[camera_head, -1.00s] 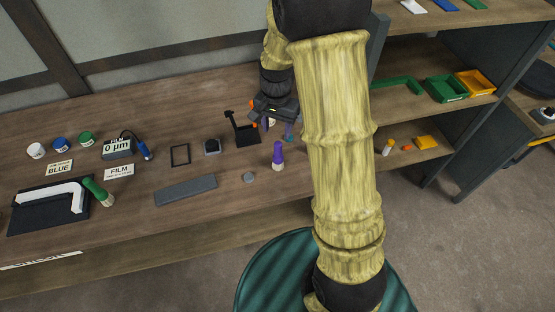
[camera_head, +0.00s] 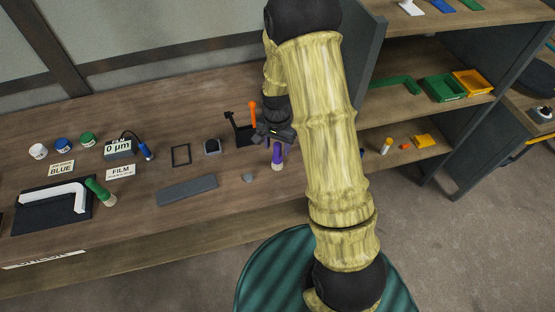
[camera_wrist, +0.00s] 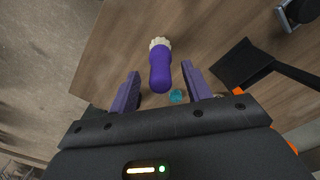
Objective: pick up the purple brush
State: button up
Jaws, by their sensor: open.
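The purple brush (camera_head: 277,157) stands on the wooden bench near its front edge, to the right of the grey bar. It has a purple handle and a pale bristle end on the bench. In the wrist view the brush (camera_wrist: 160,66) lies between and just beyond my gripper's two purple fingers. My gripper (camera_wrist: 160,92) is open, with a gap on each side of the handle. In the head view my gripper (camera_head: 276,145) is at the top of the brush and partly hides it.
A black holder (camera_head: 241,133) with an orange-handled tool (camera_head: 252,112) stands close behind my gripper. A grey bar (camera_head: 187,189) and a small grey piece (camera_head: 248,178) lie to the left. A small teal item (camera_wrist: 177,96) shows near the fingers. A shelf unit stands at right.

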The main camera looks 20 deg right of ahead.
aim_at(277, 152)
jog(key=shift+w+f+p, duration=0.1)
jog(key=shift+f+p, duration=0.4)
jog(key=shift+f, duration=1.4)
jog(key=c, duration=0.9)
